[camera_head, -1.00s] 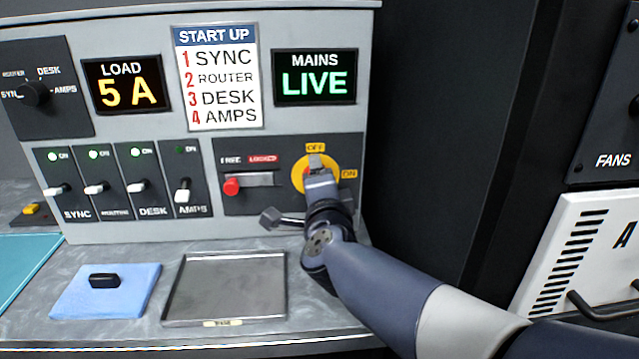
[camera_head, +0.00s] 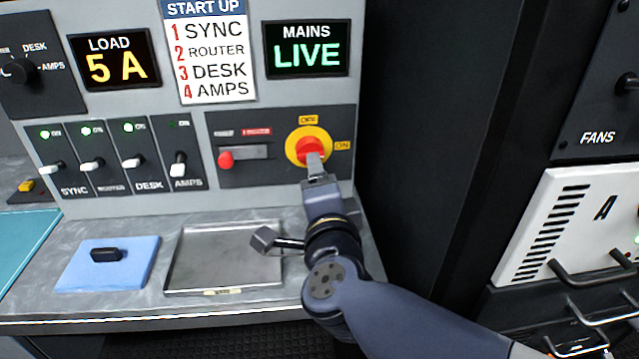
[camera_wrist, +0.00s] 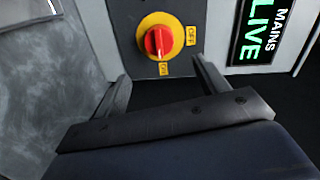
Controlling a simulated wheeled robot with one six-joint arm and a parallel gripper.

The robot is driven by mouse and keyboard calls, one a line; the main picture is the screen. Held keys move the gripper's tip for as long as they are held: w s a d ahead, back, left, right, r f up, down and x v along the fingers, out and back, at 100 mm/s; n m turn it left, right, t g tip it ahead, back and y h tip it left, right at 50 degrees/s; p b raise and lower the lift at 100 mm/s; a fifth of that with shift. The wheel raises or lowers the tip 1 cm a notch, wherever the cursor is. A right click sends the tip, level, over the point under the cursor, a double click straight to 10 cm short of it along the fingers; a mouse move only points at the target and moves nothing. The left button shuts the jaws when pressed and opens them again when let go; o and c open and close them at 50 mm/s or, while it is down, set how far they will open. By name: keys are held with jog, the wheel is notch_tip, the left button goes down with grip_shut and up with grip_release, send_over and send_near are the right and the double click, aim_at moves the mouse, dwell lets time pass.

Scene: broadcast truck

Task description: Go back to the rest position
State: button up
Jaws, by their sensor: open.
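My gripper (camera_head: 315,165) is in front of the lower edge of the red and yellow rotary mains switch (camera_head: 308,143) in the head view. In the wrist view my gripper (camera_wrist: 160,72) has its two fingers spread wide and nothing between them. There the red knob of the switch (camera_wrist: 158,41) lies beyond the fingertips, with clear space around it. The mains display (camera_head: 307,48) reads LIVE in green.
The panel has a red-knobbed lock slider (camera_head: 226,160) and several breaker switches (camera_head: 110,158); the AMPS lamp is dark. A metal tray (camera_head: 225,257) and a blue pad (camera_head: 108,263) with a black object lie on the counter. A dark cabinet side (camera_head: 435,130) stands right.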

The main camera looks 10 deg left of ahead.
jog(key=b+x, duration=0.2)
jog(key=x, duration=0.9)
jog(key=shift+s+r, duration=0.1)
jog(key=shift+s, duration=0.05)
